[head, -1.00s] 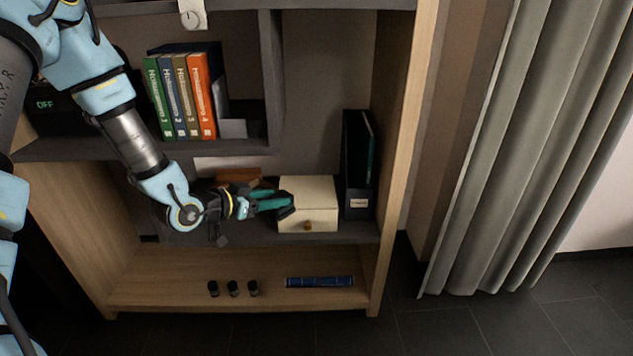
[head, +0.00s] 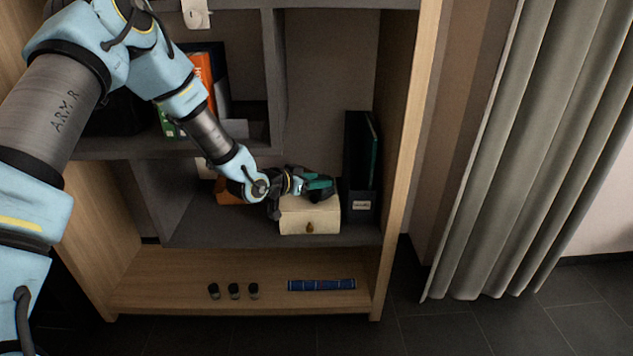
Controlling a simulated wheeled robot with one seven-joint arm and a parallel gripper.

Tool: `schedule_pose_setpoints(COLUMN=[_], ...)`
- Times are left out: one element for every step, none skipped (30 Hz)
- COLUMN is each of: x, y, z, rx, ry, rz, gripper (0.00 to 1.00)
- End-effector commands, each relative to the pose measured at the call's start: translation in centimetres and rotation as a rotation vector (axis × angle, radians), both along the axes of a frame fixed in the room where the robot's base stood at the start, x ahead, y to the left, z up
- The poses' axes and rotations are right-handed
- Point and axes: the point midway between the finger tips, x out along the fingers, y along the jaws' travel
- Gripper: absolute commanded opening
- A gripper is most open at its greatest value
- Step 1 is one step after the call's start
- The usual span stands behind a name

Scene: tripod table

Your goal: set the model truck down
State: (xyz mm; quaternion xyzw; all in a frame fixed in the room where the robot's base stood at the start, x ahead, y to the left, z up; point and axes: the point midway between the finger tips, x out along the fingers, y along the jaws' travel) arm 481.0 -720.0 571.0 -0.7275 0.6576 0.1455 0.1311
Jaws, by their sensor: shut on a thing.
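My gripper (head: 312,187) is at the end of the arm reaching in from the left, over the top of a cream box (head: 310,217) in the shelf unit. It is shut on a small green and dark thing, which appears to be the model truck (head: 320,184). The truck is small and partly hidden by the gripper, so its shape is hard to make out. It is at or just above the box's top; I cannot tell whether it touches.
A black file holder (head: 360,185) stands close on the right of the box. An orange-brown thing (head: 230,192) lies behind my wrist. Books (head: 203,75) stand on the upper shelf.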

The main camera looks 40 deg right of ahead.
Motion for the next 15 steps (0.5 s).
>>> schedule_pose_setpoints(x=[-0.02, -0.02, -0.02, -0.02, -0.01, -0.01, -0.02, -0.01, -0.02, -0.02, -0.03, -0.03, -0.03, -0.03, -0.03], y=[-0.11, -0.10, -0.10, -0.09, -0.09, -0.08, -0.07, -0.07, -0.06, -0.07, -0.02, -0.02, -0.01, -0.01, -0.01], z=[0.12, 0.14, 0.15, 0.16, 0.16, 0.15, 0.12, 0.04, -0.11, -0.23, -0.18, -0.16, -0.16, -0.16, -0.16], rx=[-0.004, -0.004, -0.004, -0.004, -0.004, -0.004, -0.003, -0.003, -0.003, -0.003, -0.001, -0.001, -0.001, -0.001, -0.001], ry=[-0.002, -0.002, -0.002, -0.002, -0.002, -0.002, -0.002, -0.002, -0.002, -0.002, -0.001, -0.001, -0.001, -0.001, -0.001], rz=[-0.001, -0.001, -0.001, -0.001, -0.001, -0.001, -0.001, -0.001, -0.001, -0.001, -0.001, -0.001, -0.001, -0.001, -0.001], gripper=[0.00, 0.00, 0.00, 0.00, 0.00, 0.00, 0.00, 0.00, 0.00, 0.00, 0.55, 0.60, 0.63, 0.66, 0.71])
